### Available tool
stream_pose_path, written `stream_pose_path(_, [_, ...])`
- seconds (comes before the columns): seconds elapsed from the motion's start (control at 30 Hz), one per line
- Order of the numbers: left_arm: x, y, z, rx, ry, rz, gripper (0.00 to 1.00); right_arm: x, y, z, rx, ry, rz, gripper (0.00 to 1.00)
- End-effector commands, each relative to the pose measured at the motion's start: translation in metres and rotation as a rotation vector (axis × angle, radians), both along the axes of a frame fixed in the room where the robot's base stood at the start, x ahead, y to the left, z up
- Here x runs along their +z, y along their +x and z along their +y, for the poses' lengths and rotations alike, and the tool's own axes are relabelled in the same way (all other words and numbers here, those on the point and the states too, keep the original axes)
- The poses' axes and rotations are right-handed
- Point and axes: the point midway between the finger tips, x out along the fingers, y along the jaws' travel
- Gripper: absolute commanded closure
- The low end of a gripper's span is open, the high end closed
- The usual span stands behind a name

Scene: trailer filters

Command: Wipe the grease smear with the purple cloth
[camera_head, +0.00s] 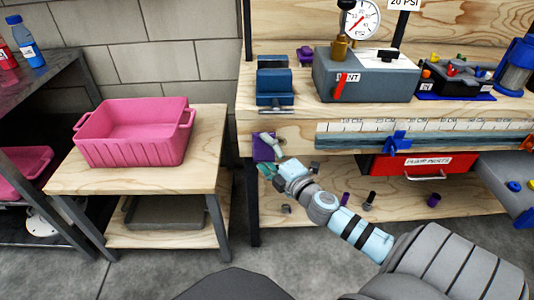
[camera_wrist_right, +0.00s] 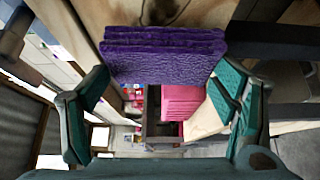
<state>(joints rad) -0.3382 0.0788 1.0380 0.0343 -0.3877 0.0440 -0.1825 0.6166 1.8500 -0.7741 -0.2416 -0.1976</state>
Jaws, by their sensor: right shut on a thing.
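The purple cloth (camera_head: 262,148) is a thick folded pad at the front edge of the workbench, left of its middle. In the right wrist view the cloth (camera_wrist_right: 165,55) lies between the two teal fingers, layers stacked, close to a wooden surface. My right gripper (camera_head: 267,156) is shut on the cloth; its fingers also show in the wrist view (camera_wrist_right: 160,95). A dark curved mark (camera_wrist_right: 165,12) shows on the wood just beyond the cloth; I cannot tell whether it is the grease smear. No clear smear shows in the head view. My left gripper is not in view.
The workbench (camera_head: 285,122) carries a blue vise (camera_head: 275,84), a grey vent box (camera_head: 366,76) with a gauge and a black parts tray (camera_head: 455,80). A red drawer (camera_head: 408,166) sits below. A pink bin (camera_head: 135,133) stands on a side table (camera_head: 212,135) at left.

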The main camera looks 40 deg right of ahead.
Motion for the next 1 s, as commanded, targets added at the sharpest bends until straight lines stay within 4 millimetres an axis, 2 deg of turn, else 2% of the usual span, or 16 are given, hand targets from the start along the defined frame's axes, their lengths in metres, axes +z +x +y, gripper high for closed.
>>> stream_pose_path(0.9, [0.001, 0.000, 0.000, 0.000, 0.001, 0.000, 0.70, 0.000, 0.014, -0.010, 0.000, 0.000, 0.000, 0.43])
stream_pose_path(1.0, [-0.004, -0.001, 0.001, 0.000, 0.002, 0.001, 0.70, -0.002, 0.012, -0.013, 0.000, -0.004, 0.001, 0.43])
